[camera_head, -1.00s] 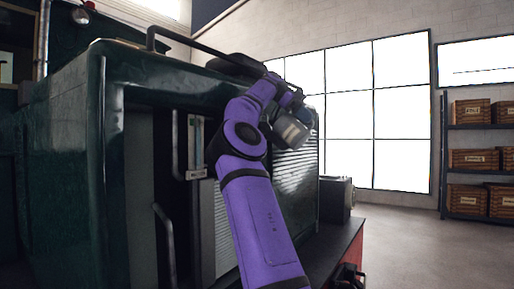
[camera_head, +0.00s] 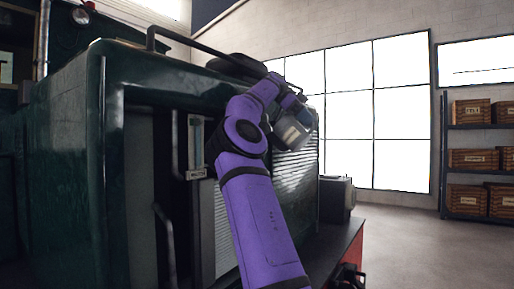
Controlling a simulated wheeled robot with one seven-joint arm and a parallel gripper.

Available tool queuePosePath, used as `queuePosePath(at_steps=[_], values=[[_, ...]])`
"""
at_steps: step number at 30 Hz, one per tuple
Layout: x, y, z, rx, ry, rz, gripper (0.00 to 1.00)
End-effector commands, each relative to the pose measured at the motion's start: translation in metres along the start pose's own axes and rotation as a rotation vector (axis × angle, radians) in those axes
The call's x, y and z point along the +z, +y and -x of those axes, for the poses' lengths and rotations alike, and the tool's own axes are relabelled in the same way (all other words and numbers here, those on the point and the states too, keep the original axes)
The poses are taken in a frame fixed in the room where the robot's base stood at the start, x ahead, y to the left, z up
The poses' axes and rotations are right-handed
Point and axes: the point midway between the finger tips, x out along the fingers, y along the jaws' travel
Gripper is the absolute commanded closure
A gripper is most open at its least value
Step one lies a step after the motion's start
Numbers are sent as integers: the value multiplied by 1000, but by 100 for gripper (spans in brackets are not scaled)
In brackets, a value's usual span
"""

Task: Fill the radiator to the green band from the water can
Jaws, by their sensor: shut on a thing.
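My purple arm reaches up in front of the dark green tram body. My gripper (camera_head: 299,104) is at the arm's far end, beside the louvred side and just below the top edge of the body. It is shut on a grey metal can (camera_head: 291,133), which looks tilted; its spout and any water are not clear to see. A narrow upright gauge (camera_head: 196,146) with a small label plate stands on the front, left of my arm. I cannot make out a green band or level on it. A grey ribbed panel, which looks like the radiator (camera_head: 207,230), is partly behind my arm.
A dark rail (camera_head: 205,50) runs along the top of the body, with a dark round-topped shape (camera_head: 237,65) beside it. A dark box (camera_head: 336,198) stands on the ledge to the right. Shelves with crates (camera_head: 471,159) stand far right; the floor there is clear.

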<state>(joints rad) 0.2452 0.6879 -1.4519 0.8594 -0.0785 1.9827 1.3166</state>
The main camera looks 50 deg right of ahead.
Motion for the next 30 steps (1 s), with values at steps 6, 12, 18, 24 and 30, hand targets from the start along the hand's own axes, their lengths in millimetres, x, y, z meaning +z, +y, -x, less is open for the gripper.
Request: queuePosePath(at_steps=[6,12,18,24,30], values=[[0,0,0,0,0,-1,100],[0,0,-2,0,-9,-1,100],[2,0,-7,0,-42,0,100],[4,0,-9,0,-50,-1,100],[4,0,-9,0,-50,-1,100]])
